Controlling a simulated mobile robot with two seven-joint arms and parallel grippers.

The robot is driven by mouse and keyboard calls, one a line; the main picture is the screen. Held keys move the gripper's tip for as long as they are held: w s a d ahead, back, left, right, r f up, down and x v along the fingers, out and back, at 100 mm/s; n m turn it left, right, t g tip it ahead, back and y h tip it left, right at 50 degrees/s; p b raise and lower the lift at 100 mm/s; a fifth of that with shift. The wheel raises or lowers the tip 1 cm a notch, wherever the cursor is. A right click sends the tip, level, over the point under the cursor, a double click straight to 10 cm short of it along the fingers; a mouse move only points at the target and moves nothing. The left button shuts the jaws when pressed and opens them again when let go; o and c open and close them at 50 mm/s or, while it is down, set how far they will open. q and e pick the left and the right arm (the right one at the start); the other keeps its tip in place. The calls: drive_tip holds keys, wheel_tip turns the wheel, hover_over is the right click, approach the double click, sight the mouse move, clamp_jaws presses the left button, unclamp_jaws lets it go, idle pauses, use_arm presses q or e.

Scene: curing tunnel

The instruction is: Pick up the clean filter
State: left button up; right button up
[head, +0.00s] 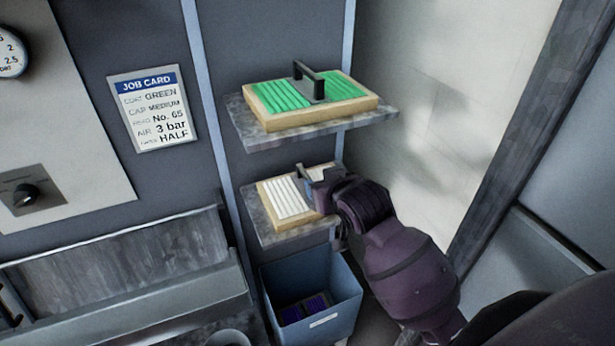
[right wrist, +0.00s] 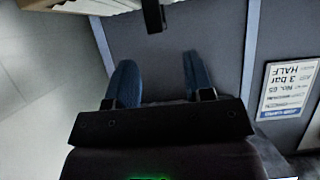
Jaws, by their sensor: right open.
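The clean filter (head: 290,200), with white pleats in a pale wooden frame, lies on the lower shelf (head: 262,228). My right gripper (head: 314,182) is at its right part in the head view and hides some of it. In the right wrist view, the gripper (right wrist: 160,62) is open, with two blue fingers apart and nothing between them. A dark upright handle (right wrist: 152,16) shows beyond the fingertips, at the top of that view and between the fingers sideways. A pale frame edge (right wrist: 92,5) lies beside it. My left gripper is not in view.
A filter with green pleats (head: 288,97) and a black handle lies on the upper shelf (head: 375,116), above my right gripper. A blue bin (head: 335,318) with dark items stands below. A job card (head: 152,108) hangs on the wall, left of the shelves.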

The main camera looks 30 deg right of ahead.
drive_tip(key=x, duration=0.7)
drive_tip(key=shift+w, duration=0.15)
drive_tip(key=shift+w+f+b, duration=0.15)
drive_tip(key=shift+w+b, duration=0.1)
drive_tip(key=shift+b, duration=0.05)
drive_tip(key=shift+c, duration=0.4)
clamp_jaws()
wheel_tip(320, 180, up, 4)
drive_tip(key=shift+f+p, duration=0.1)
drive_tip(key=shift+p, duration=0.25)
drive_tip(key=shift+r, duration=0.6)
